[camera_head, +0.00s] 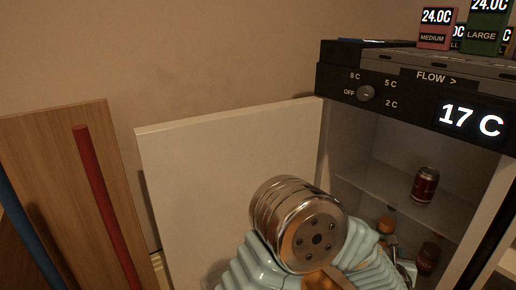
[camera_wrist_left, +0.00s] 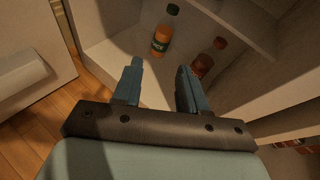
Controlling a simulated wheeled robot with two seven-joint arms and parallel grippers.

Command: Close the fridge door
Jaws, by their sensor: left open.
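The fridge (camera_head: 335,150) stands at the right with its white door (camera_head: 230,165) swung wide open to the left, so the shelves are exposed. My arm crosses in front of the door's lower right part and the opening, hiding some of both. My left gripper shows in the left wrist view (camera_wrist_left: 160,67), open, with nothing between its fingers. It points into the fridge interior, near a bottle with orange contents (camera_wrist_left: 162,35). A pale panel at the left of that view may be the door. My right gripper is in neither view.
A red can (camera_head: 425,185) stands on a fridge shelf, with bottles below it. A control panel (camera_head: 400,95) reading 17 C tops the opening. Left of the door are a wooden board (camera_head: 60,150) and a red bar (camera_head: 103,205). Wooden floor (camera_wrist_left: 30,130) shows in the wrist view.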

